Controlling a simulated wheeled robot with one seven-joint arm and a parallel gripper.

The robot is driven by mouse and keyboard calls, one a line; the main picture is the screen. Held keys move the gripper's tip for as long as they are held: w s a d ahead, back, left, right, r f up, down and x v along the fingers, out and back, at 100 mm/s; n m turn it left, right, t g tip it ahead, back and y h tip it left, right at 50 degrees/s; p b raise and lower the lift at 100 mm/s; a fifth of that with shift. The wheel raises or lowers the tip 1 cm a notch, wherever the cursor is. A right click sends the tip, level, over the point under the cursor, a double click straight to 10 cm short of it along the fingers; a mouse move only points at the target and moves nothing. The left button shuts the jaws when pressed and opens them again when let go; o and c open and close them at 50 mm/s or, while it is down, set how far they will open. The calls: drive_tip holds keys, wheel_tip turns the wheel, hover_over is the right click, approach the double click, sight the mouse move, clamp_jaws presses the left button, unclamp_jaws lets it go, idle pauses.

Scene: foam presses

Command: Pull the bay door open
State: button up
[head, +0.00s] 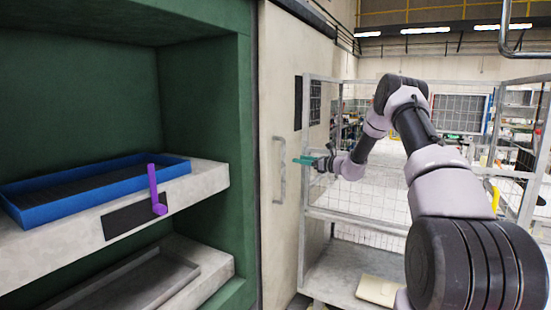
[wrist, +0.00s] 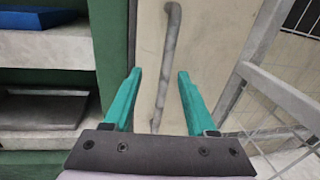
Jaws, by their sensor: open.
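The bay door is a beige panel (head: 283,100) right of the green bay, with a grey vertical bar handle (head: 279,170) on its face. My gripper (head: 301,160) has teal fingers and is open, just right of the handle's upper half in the head view. In the wrist view the door (wrist: 205,55) fills the middle, and the handle (wrist: 167,60) runs slightly tilted through the gap between my open fingers (wrist: 160,74). Nothing is held. I cannot tell whether the handle lies between the fingertips or just beyond them.
The green bay (head: 200,95) at left has shelves, with a blue tray (head: 180,172) and a purple L-shaped piece (head: 155,190) at the upper shelf's front. A wire-mesh cage cart (head: 350,215) stands close right of the door, behind my arm. A beige item (head: 378,290) lies on its base.

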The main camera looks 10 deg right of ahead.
drive_tip(key=w+d+f+x, duration=0.1)
drive_tip(key=x, duration=1)
drive_tip(key=shift+w+m+t, duration=0.25)
drive_tip(key=shift+m+t, duration=0.05)
drive_tip(key=shift+m, duration=0.1)
drive_tip(key=shift+f, duration=0.1)
clamp_jaws()
idle(0.8)
